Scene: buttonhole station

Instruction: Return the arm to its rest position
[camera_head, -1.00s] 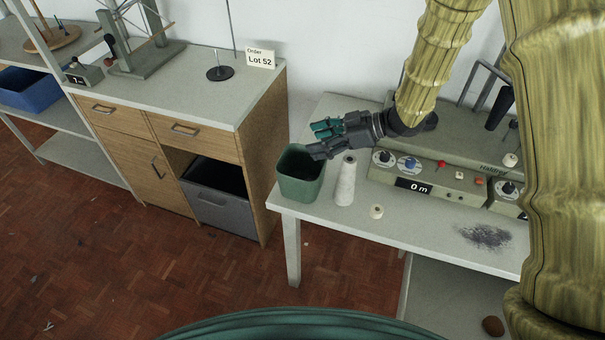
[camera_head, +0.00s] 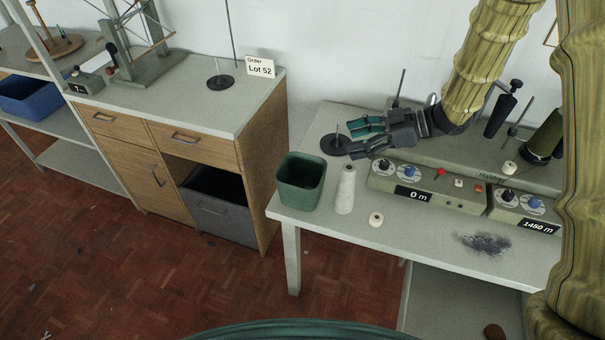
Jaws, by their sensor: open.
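My gripper (camera_head: 352,139) is open, its green-padded fingers pointing left. It is above the back part of the right-hand table (camera_head: 400,236), to the right of the green bin and behind the white cone of thread. Nothing shows between its fingers. My arm comes down from the upper right and covers part of the table's back right.
A green bin (camera_head: 300,182), a white thread cone (camera_head: 345,188) and a small spool (camera_head: 376,219) stand at the table's left. A control box (camera_head: 428,188) reads "0 m"; another (camera_head: 517,208) reads "1450 m".

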